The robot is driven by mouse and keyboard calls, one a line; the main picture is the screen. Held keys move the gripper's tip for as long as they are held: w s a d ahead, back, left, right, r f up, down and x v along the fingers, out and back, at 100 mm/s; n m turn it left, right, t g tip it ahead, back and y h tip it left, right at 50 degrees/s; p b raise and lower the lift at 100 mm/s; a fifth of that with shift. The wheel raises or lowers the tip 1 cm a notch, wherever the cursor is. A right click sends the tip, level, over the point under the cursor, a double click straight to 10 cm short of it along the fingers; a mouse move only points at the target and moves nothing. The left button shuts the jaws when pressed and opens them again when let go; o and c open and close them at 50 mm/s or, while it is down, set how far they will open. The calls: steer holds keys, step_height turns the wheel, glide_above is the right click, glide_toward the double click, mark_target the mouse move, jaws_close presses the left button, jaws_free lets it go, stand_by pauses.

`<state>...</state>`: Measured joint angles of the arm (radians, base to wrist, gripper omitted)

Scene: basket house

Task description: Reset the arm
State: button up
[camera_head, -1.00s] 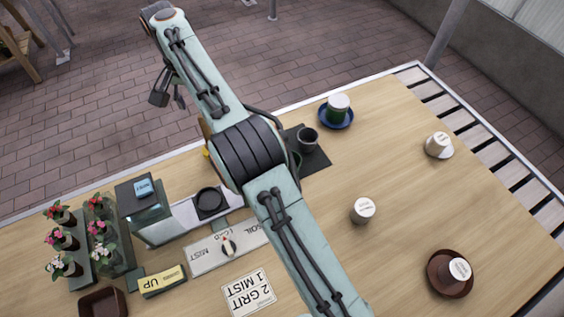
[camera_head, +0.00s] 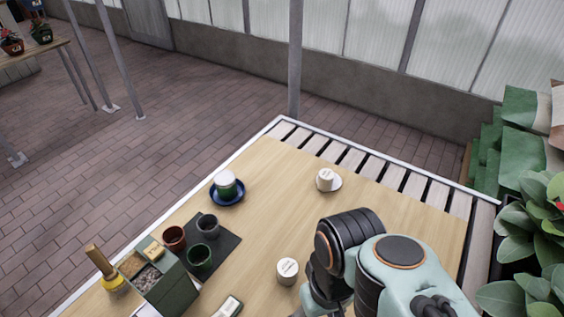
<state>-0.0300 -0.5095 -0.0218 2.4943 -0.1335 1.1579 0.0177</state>
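My arm fills the lower right of the head view, folded, with a black ribbed joint and pale green links over the front right of the wooden table (camera_head: 410,195). My gripper's fingers do not show; the arm's lower part runs off the bottom edge. I cannot see whether it holds anything.
A blue saucer with a white and green cup (camera_head: 225,182) and a white cup on a white saucer (camera_head: 325,178) stand further back. Several pots stand on a dark mat (camera_head: 228,241). A green box (camera_head: 160,284) is at left. Leafy plants (camera_head: 528,215) are at far right.

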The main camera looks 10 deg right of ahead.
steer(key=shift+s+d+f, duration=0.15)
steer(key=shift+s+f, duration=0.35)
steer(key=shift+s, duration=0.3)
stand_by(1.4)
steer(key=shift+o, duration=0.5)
